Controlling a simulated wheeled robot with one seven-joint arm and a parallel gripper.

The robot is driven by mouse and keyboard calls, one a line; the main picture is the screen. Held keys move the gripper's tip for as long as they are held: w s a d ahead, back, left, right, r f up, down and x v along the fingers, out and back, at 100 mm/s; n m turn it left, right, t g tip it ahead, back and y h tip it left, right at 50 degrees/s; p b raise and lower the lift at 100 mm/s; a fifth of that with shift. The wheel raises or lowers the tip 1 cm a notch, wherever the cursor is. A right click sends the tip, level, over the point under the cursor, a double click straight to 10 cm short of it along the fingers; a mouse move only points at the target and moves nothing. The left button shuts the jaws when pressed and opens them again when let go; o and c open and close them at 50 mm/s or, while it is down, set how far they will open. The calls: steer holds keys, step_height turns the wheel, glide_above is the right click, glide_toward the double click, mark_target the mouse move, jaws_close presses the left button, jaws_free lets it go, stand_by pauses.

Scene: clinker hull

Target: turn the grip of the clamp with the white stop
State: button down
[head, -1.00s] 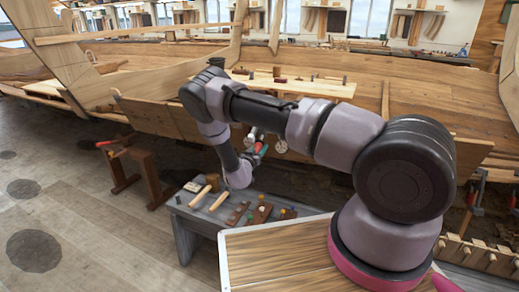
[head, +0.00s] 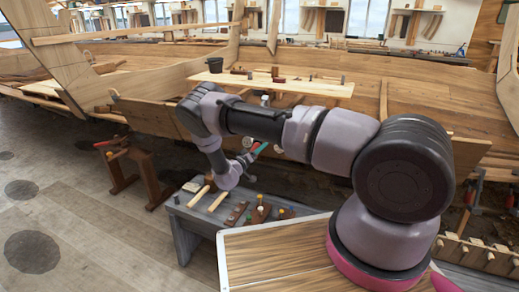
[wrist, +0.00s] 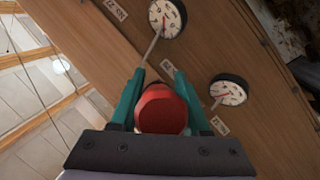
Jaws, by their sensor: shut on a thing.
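In the wrist view my gripper (wrist: 160,76) has its teal fingers on either side of a red, round-ended grip (wrist: 161,109) and is shut on it. The grip is seen end-on, and the clamp's body beyond it is mostly hidden. I cannot make out the white stop for sure. In the head view the gripper (head: 258,149) is a small teal and red patch beside the planked hull, partly behind my arm.
Two white-faced dials (wrist: 167,18) (wrist: 229,91) sit on the planking close to the gripper, with small labels beside them. In the head view a grey bench (head: 187,222) with mallets and blocks stands below my arm. Open floor (head: 80,220) lies to the left.

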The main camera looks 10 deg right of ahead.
steer(key=shift+r+n+h, duration=0.1)
steer(key=shift+n+h, duration=0.2)
steer(key=shift+h, duration=0.1)
steer(key=shift+c, duration=1.8)
jaws_free()
steer(key=v, duration=1)
steer(key=shift+s+a, duration=0.25)
steer(key=shift+s, duration=0.05)
